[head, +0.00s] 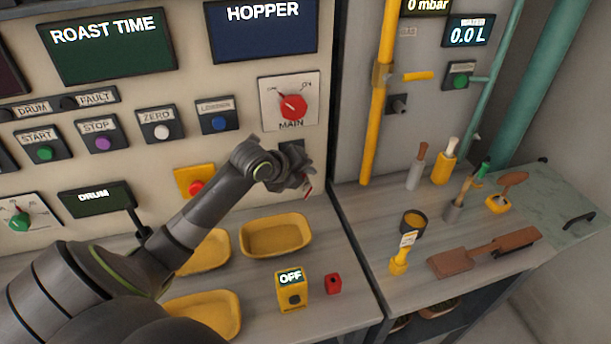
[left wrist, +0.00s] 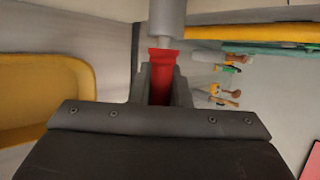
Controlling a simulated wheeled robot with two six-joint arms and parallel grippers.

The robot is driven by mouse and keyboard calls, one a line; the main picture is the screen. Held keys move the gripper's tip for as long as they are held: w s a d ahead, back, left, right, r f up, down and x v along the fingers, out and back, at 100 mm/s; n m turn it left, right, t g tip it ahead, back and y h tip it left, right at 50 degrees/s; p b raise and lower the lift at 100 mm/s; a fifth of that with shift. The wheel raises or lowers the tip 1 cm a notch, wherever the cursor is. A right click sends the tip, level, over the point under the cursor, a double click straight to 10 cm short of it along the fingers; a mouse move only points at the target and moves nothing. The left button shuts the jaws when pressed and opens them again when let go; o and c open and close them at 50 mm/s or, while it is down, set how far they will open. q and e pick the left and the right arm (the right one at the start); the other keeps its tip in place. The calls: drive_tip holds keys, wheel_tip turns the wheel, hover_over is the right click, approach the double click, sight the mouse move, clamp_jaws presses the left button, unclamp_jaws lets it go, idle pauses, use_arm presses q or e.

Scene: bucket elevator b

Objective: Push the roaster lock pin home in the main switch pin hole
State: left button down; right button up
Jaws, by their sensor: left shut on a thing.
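My left gripper (head: 303,183) is shut on the red lock pin (left wrist: 161,75), which sits between its two fingers in the left wrist view. In the head view only a small bit of red shows at the fingertips. A grey cylinder (left wrist: 167,22) stands in line with the pin's far end; I cannot tell whether it belongs to the pin or to the panel. The main switch (head: 292,103), a red knob on a white plate, is above the gripper. A dark plate (head: 292,147) below it is partly covered by my gripper; the pin hole itself cannot be made out.
Yellow trays (head: 275,237) lie on the bench below my arm. A yellow box reading OFF (head: 292,290) and a small red block (head: 333,284) stand near the bench's front. A yellow pipe (head: 377,120) rises to the right. Several tools stand on the right bench (head: 375,215).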

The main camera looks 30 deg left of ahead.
use_arm(q)
drive_tip(key=shift+w+a+r, duration=0.1)
drive_tip(key=shift+w+a, duration=0.15)
drive_tip(key=c, duration=1.6)
unclamp_jaws()
drive_tip(key=shift+c, duration=0.2)
drive_tip(key=o, duration=0.4)
drive_tip(key=shift+w+a, duration=0.1)
drive_tip(key=shift+c, duration=0.2)
drive_tip(key=shift+s+a+r, duration=0.1)
drive_tip(key=shift+s+r, duration=0.2)
drive_tip(key=shift+s, duration=0.2)
drive_tip(key=v, duration=1.6)
